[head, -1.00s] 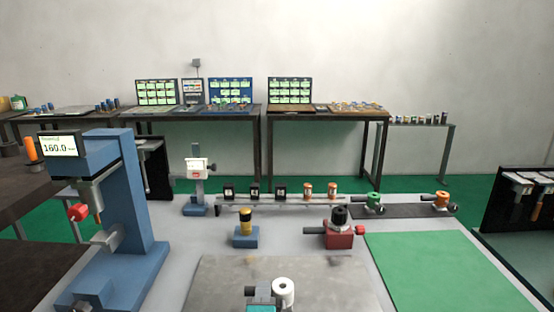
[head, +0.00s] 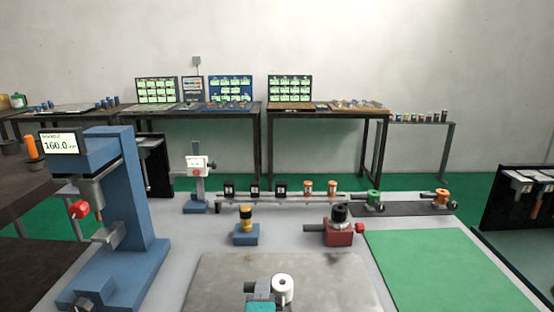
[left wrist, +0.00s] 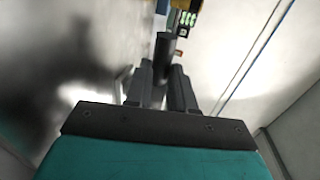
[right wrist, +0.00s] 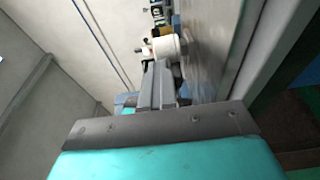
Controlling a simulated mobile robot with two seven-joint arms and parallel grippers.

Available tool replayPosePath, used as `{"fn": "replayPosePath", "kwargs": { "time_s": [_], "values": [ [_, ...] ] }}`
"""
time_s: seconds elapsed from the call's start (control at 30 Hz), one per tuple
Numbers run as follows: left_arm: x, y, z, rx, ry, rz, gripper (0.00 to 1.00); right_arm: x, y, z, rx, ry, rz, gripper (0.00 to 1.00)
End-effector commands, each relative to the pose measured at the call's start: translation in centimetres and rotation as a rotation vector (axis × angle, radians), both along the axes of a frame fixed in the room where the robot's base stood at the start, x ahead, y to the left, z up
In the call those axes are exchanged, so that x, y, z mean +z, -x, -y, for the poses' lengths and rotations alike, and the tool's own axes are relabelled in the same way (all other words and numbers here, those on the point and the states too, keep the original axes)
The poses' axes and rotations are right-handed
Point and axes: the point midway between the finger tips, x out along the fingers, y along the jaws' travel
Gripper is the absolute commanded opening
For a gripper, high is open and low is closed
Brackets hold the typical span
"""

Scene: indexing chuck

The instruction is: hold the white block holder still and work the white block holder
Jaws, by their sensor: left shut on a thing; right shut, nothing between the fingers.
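The white block holder (head: 283,286) is a white round piece with a hole in its top, at the front edge of the metal plate. My left gripper (head: 264,287) is at its left side in the head view. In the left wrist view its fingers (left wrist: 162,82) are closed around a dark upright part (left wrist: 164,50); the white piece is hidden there. In the right wrist view the white block holder (right wrist: 165,46) lies just beyond my right fingertips (right wrist: 159,68). These are shut and empty; I cannot tell whether they touch it. My right gripper does not show clearly in the head view.
A grey metal plate (head: 225,275) lies under the holder, with a green mat (head: 440,270) to its right. A blue press (head: 140,200) stands at left. A blue block (head: 246,236) and a red fixture (head: 340,234) stand behind the plate.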

Motion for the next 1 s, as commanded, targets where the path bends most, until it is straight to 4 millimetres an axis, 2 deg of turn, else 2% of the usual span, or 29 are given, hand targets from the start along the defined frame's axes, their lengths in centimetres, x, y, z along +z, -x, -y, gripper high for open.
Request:
{"fn": "replayPosePath", "kwargs": {
  "time_s": [0.03, 0.3, 1.0],
  "values": [
    [-0.6, 0.5, 0.6, -0.016, 0.002, -0.013, 0.00, -0.7, -0.2, 0.1, -0.003, 0.006, -0.010, 0.00],
    [-0.7, 0.5, 0.6, -0.015, 0.001, -0.014, 0.00, -1.4, 0.0, -0.2, 0.003, 0.005, -0.010, 0.00],
    [-0.8, 0.5, 0.5, -0.012, -0.002, -0.017, 0.00, -1.8, 0.2, -0.6, 0.010, 0.002, -0.009, 0.00]
  ]
}}
